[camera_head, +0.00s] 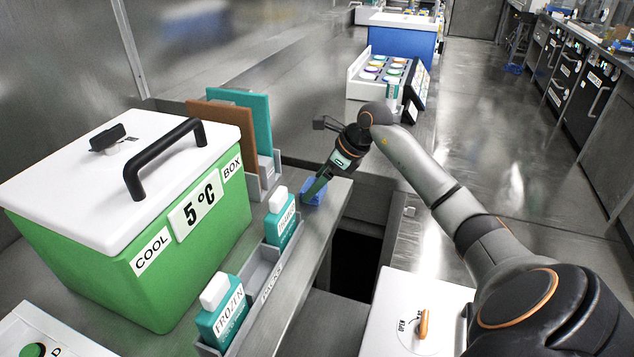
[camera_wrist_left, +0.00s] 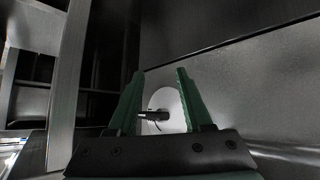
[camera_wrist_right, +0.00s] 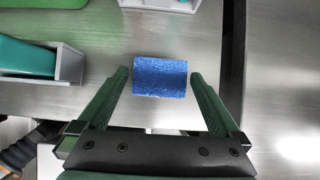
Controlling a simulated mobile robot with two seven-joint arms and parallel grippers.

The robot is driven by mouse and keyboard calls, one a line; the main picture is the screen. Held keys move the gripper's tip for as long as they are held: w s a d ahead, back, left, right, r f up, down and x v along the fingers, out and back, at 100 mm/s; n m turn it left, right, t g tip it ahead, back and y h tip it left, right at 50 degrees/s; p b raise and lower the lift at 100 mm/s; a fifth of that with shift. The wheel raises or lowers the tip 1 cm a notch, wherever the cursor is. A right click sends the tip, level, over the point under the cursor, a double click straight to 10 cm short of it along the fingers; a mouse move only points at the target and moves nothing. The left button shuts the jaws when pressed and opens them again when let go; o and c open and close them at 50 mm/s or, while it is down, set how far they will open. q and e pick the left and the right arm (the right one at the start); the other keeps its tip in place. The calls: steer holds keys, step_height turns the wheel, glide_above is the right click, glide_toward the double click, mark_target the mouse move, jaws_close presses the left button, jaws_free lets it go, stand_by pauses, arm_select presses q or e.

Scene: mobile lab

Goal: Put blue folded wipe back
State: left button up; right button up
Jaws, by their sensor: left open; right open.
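The blue folded wipe (camera_head: 314,191) lies on the steel counter near its front edge, to the right of the grey rack. In the right wrist view the wipe (camera_wrist_right: 160,77) is a small blue block lying flat between and just beyond the fingertips. My right gripper (camera_head: 315,190) reaches down over it with its fingers open; they stand on either side and do not grip it. The right gripper also shows in its wrist view (camera_wrist_right: 158,80). My left gripper (camera_wrist_left: 160,75) is open and empty, away from the counter, and is not seen in the head view.
A green cool box (camera_head: 190,255) with a white lid fills the left of the counter. A grey rack (camera_head: 262,275) with teal bottles (camera_head: 281,222) stands before it. Brown and teal boards stand in a holder (camera_head: 262,180) behind. A dark gap opens below the counter edge.

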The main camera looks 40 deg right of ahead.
steer(key=v, duration=1.1)
steer(key=shift+s+r, duration=0.15)
steer(key=shift+r, duration=0.05)
steer(key=shift+d, duration=0.1)
